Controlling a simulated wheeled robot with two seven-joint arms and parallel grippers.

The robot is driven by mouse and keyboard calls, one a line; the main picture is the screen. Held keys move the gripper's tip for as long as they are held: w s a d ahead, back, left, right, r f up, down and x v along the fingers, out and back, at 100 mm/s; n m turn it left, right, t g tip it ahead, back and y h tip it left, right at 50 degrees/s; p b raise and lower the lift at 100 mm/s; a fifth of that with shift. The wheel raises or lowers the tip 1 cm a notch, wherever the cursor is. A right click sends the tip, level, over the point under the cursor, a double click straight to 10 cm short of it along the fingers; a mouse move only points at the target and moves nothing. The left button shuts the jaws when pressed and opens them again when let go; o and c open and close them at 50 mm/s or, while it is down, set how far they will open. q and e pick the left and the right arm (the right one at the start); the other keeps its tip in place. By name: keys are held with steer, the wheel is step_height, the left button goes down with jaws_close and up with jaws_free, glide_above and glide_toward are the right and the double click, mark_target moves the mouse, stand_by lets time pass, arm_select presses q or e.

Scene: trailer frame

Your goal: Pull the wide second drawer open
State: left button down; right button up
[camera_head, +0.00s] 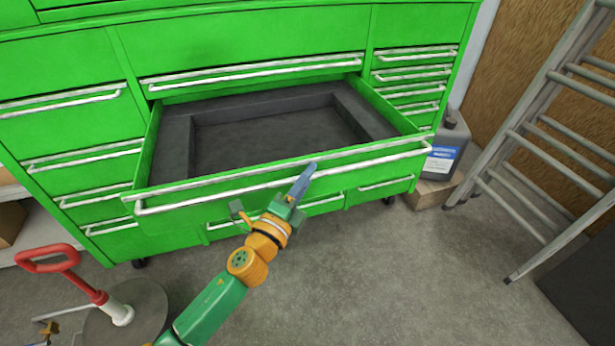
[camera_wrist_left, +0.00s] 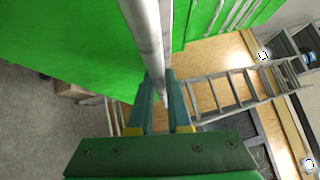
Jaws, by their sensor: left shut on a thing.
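The wide second drawer (camera_head: 260,128) of the green tool cabinet (camera_head: 75,52) stands well open, and its dark, empty inside shows in the head view. A long silver bar handle (camera_head: 215,198) runs across its front. My left gripper (camera_head: 303,182) is at the middle of this handle. In the left wrist view, the gripper's two fingers (camera_wrist_left: 160,100) are shut around the silver bar (camera_wrist_left: 148,40). My right gripper is in neither view.
A grey ladder (camera_head: 545,130) leans at the right. A dark jug (camera_head: 447,147) with a blue and white label stands on a box beside the cabinet. A red-handled tool (camera_head: 65,262) stands on a round base at the lower left. The floor (camera_head: 400,270) before the drawer's right part is clear.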

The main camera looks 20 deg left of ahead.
arm_select(q)
steer(key=c, duration=1.2)
jaws_free()
steer(key=shift+o, duration=0.2)
steer(key=b+v, duration=0.1)
steer(key=v, duration=0.6)
